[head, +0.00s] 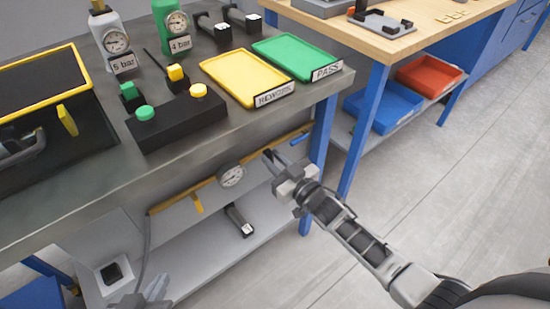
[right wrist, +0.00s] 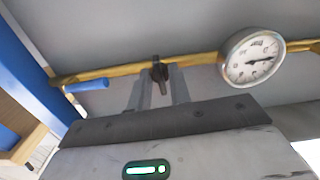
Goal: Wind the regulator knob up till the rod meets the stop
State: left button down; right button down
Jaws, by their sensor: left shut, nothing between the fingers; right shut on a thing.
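A dark knob (right wrist: 159,70) sits on a yellow pipe (right wrist: 205,61) under the bench edge. My right gripper (right wrist: 158,88) is shut on it in the right wrist view. In the head view my right gripper (head: 269,157) reaches the pipe from the lower right and hides the knob. A round dial gauge (right wrist: 252,58) is on the pipe beside the knob; it also shows in the head view (head: 231,175). I cannot make out a rod or a stop. My left gripper (head: 153,291) is shut and empty at the bottom edge of the head view, partly cut off.
A blue lever (right wrist: 88,85) is on the pipe, close to my right gripper. A blue bench leg (head: 322,118) stands to its right. Below is a grey shelf (head: 215,262) with a dark-ended tool (head: 239,220). The bench top holds trays and a black button box (head: 178,122).

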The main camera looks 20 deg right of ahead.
jog(key=shift+m, duration=0.4)
jog(key=shift+f, duration=0.1)
jog(key=c, duration=1.3)
grip_release()
jog(key=shift+s, duration=0.15)
jog(key=p+v, duration=0.1)
jog(key=v, duration=1.4)
jog(key=shift+s, duration=0.35)
jog(key=shift+d, duration=0.2)
jog(key=shift+a, duration=0.1)
